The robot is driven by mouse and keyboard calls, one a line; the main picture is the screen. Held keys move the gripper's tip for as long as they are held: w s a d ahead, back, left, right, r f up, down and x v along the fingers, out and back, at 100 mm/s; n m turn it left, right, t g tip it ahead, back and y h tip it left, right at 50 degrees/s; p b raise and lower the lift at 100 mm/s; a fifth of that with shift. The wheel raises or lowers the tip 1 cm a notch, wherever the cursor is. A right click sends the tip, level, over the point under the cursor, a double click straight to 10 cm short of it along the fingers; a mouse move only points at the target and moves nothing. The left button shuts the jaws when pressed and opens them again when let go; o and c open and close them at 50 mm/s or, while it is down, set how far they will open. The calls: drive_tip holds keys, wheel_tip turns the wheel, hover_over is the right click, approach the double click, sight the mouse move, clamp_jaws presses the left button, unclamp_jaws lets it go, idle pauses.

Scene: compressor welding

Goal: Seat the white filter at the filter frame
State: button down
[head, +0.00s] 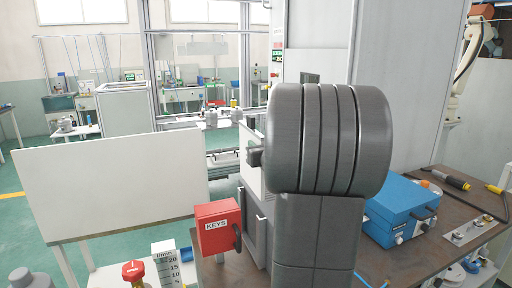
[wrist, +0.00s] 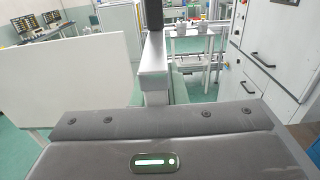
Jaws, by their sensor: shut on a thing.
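I cannot make out the filter frame for certain in either view.
A large white panel (head: 110,185) stands at the left. A red KEYS box (head: 217,227) is right of it. A white cabinet with black handles (wrist: 275,55) stands at the right in the wrist view. A blue case (head: 402,208) lies on the brown table (head: 482,205).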

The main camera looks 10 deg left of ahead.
drive_tip(key=shift+f+b, duration=2.95)
drive_tip(key=shift+f, duration=0.25)
drive_tip(key=shift+f+b, duration=6.1)
drive_tip(key=shift+b, duration=0.15)
drive_tip(key=shift+s+f, duration=0.1)
drive_tip(key=shift+f, duration=0.25)
drive_tip(key=c, duration=1.4)
unclamp_jaws()
drive_tip(key=shift+f, duration=0.1)
drive_tip(key=shift+o, duration=0.2)
drive_tip(key=shift+s+d, duration=0.1)
drive_tip(key=shift+s+d+f, duration=0.1)
drive_tip(key=shift+s+d, duration=0.05)
drive_tip(key=r+v, duration=0.1)
drive_tip(key=v, duration=1.2)
drive_tip(key=shift+b, duration=0.4)
